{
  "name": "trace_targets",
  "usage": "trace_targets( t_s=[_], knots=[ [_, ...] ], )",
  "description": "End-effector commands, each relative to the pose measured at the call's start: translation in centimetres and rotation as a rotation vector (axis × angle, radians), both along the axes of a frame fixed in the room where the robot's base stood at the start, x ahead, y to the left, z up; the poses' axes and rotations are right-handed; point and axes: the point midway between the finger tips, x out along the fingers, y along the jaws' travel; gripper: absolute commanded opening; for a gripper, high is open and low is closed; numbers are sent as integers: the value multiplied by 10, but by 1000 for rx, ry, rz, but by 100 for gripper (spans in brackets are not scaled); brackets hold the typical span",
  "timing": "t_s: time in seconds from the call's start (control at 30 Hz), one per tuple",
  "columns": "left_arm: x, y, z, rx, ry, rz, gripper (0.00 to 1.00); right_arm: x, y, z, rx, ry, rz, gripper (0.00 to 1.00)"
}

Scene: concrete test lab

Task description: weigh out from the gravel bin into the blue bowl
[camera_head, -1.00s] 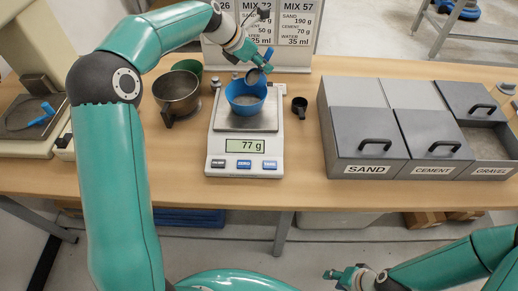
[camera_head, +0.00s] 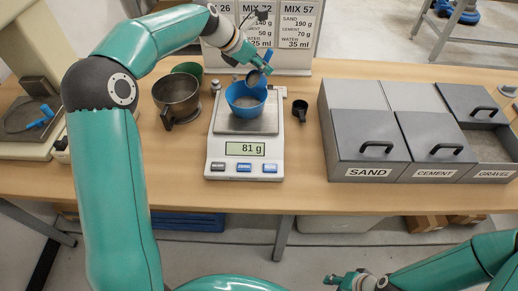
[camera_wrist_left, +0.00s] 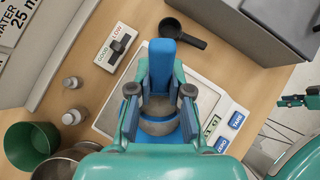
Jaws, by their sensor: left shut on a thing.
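The blue bowl (camera_head: 245,108) stands on the pan of the scale (camera_head: 218,150), whose display (camera_head: 246,149) reads 81 g. Grey material shows in the bowl. My left gripper (camera_head: 262,66) is shut on the blue handle of a scoop (camera_head: 253,78) and holds it above the bowl, tilted. In the left wrist view the blue handle (camera_wrist_left: 162,62) sits between the fingers, and the grey scoop head hides much of the bowl. The gravel bin (camera_head: 492,173) is at the far right, its lid set back, with grey gravel showing in front. My right gripper (camera_head: 338,280) is low at the bottom, away from the table; its opening is unclear.
The sand bin (camera_head: 368,172) and cement bin (camera_head: 434,173) have their lids over the front. A small black scoop (camera_head: 300,109) lies right of the scale. A dark metal pot (camera_head: 176,95) and a green bowl (camera_head: 187,69) stand left. A mix board (camera_head: 290,40) stands behind.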

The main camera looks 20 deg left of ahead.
Motion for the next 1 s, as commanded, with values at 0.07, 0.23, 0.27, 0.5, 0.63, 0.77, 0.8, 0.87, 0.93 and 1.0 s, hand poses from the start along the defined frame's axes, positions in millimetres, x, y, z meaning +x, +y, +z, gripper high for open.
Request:
trace_targets(
  t_s=[0.07,0.23,0.27,0.5,0.63,0.77,0.8,0.87,0.93,1.0],
  knots=[
    [0,0,0,-1,-1,0,0,0,0,0,0,0,0,38],
    [0,0,0,-1,-1,0,0,0,0,0,0,0,0,38],
    [0,0,0,-1,-1,0,0,0,0,0,0,0,0,38],
    [0,0,0,0,-1,-1,0,0,0,0,0,0,0,38],
    [0,0,0,-1,-2,-1,0,0,0,-1,0,0,0,38],
    [0,0,0,-4,-6,-1,0,0,0,-3,0,0,0,38],
    [0,0,-1,-5,-8,-1,0,0,0,-5,0,0,0,38],
    [0,0,-1,-8,-14,0,0,0,0,-7,0,0,0,38],
    [-1,1,-1,-14,-21,1,0,0,0,-11,0,0,0,38],
    [-1,1,0,-22,-30,1,0,0,0,-15,0,0,0,38]
  ],
)
